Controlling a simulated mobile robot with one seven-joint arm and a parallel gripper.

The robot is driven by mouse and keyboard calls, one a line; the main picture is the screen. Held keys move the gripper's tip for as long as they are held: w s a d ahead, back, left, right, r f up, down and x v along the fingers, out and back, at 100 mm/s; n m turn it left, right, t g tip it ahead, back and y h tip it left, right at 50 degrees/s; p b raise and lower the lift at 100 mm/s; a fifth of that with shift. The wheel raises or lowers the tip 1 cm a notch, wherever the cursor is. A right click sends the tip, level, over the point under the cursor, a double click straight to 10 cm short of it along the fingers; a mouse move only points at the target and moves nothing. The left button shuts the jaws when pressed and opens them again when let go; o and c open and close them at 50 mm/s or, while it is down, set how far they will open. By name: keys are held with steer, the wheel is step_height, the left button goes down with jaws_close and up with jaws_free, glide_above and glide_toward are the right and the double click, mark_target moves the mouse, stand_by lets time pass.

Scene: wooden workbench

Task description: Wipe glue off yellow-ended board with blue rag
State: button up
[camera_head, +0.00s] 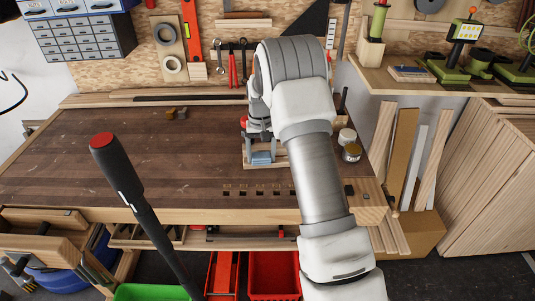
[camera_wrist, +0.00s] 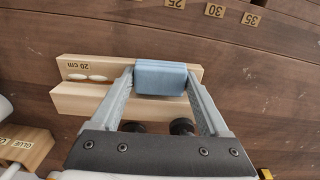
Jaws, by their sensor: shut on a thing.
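My gripper (camera_wrist: 161,88) is shut on the blue rag (camera_wrist: 160,70), a folded block between the two fingertips. The rag lies over a pale wooden board (camera_wrist: 118,68) marked "20 cm"; I cannot tell whether it presses on it. No yellow end shows on this board. In the head view the rag (camera_head: 262,158) appears low at the bench's middle, in front of the board, and my arm hides part of the area.
A wooden block marked "GLUE" (camera_wrist: 20,145) stands at lower left in the wrist view. A jar (camera_head: 351,153) and a white pot (camera_head: 346,137) stand right of my arm. The left of the workbench (camera_head: 70,155) is mostly clear.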

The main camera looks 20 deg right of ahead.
mark_target(244, 163)
steer(key=shift+w+a+f, duration=0.1)
steer(key=shift+w+a, duration=0.1)
steer(key=shift+a, duration=0.7)
steer(key=shift+w+a+r, duration=0.1)
steer(key=shift+w+a, duration=0.15)
steer(key=shift+a, duration=0.7)
steer(key=shift+w+a+f, duration=0.1)
steer(key=shift+w+a, duration=0.1)
steer(key=shift+a, duration=0.7)
step_height(244, 163, up, 9)
steer(key=p, duration=0.5)
steer(key=shift+p, duration=0.4)
steer(key=shift+d, duration=0.1)
